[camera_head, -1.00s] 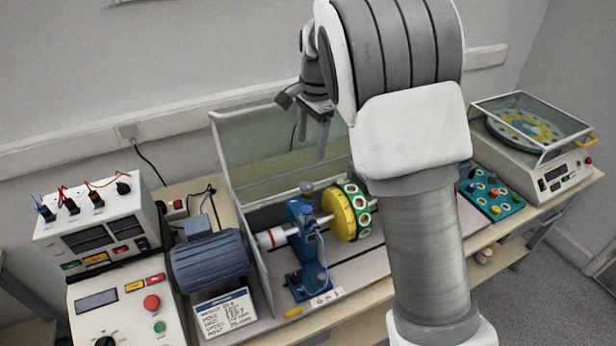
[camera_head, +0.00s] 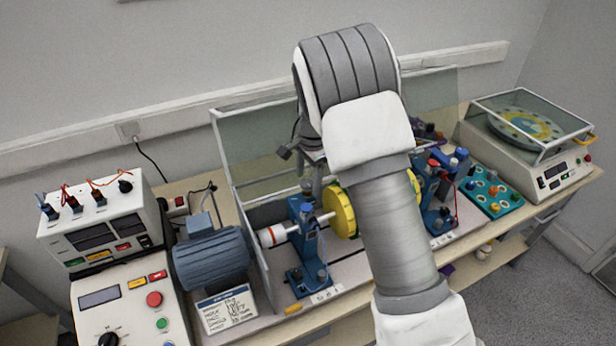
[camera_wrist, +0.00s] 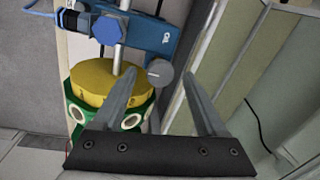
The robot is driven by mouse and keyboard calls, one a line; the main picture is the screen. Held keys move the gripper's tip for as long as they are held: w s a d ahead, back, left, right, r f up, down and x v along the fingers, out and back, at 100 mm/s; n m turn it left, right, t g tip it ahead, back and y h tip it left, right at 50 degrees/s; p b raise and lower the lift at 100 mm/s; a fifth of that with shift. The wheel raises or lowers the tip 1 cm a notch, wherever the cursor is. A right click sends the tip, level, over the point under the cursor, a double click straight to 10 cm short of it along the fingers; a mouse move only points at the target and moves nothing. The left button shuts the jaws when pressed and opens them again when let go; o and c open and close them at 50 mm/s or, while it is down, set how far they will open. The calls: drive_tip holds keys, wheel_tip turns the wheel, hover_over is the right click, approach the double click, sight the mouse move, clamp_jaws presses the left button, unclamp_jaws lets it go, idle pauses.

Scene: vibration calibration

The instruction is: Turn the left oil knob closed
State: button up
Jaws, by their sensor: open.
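The left oil knob (camera_wrist: 160,73) is a round grey knob with a short pale mark, on the left blue bearing stand (camera_wrist: 145,35). In the head view the stand (camera_head: 303,235) is left of the yellow disc, and the knob (camera_head: 307,186) is at its top. My gripper (camera_wrist: 158,70) is open and empty. In the wrist view its fingertips lie on either side of the knob; I cannot tell how far above it they are. In the head view my arm hides most of the gripper.
The yellow disc (camera_wrist: 105,84) with its green ring (camera_wrist: 75,112) lies close beside one finger. A blue knob (camera_wrist: 107,30) is also on the stand. A clear guard panel (camera_head: 255,150) stands behind, and a blue motor (camera_head: 212,258) is to the left.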

clamp_jaws()
drive_tip(key=shift+n+b, duration=0.3)
drive_tip(key=shift+n, duration=0.1)
drive_tip(key=n+b, duration=0.1)
drive_tip(key=n, duration=0.3)
drive_tip(key=shift+w+f+b, duration=0.1)
drive_tip(key=shift+b, duration=0.25)
drive_tip(key=n+b, duration=0.1)
drive_tip(key=n, duration=0.3)
drive_tip(key=shift+d+g+y, duration=0.1)
drive_tip(key=shift+g+y, duration=0.2)
drive_tip(key=shift+g, duration=0.1)
drive_tip(key=n, duration=0.5)
drive_tip(key=shift+w, duration=0.1)
drive_tip(key=n, duration=0.4)
drive_tip(key=shift+g, duration=0.4)
unclamp_jaws()
